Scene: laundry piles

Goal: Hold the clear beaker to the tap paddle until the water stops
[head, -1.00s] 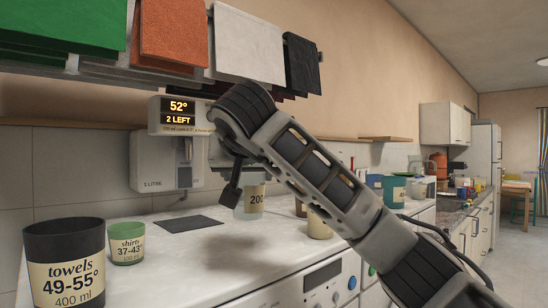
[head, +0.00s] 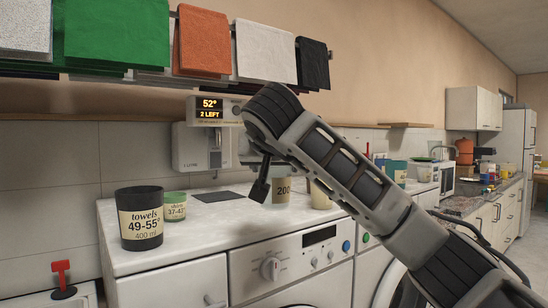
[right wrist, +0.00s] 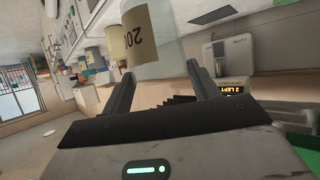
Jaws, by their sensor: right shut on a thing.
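The clear beaker (head: 283,191), with a tan "200" label, shows beside my right gripper (head: 262,184) in the head view, partly hidden by it. In the right wrist view the beaker (right wrist: 160,42) stands between the two fingers of the gripper (right wrist: 160,75), which is shut on it. The white water dispenser (head: 190,148) marked "1 LITRE" is on the wall to the left of the beaker. Its display (head: 210,108) reads 52° and 2 LEFT. The beaker is apart from the dispenser. The tap paddle is too small to make out clearly. My left gripper is out of view.
A dark mat (head: 218,197) lies below the dispenser. Washing machines (head: 275,268) are below.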

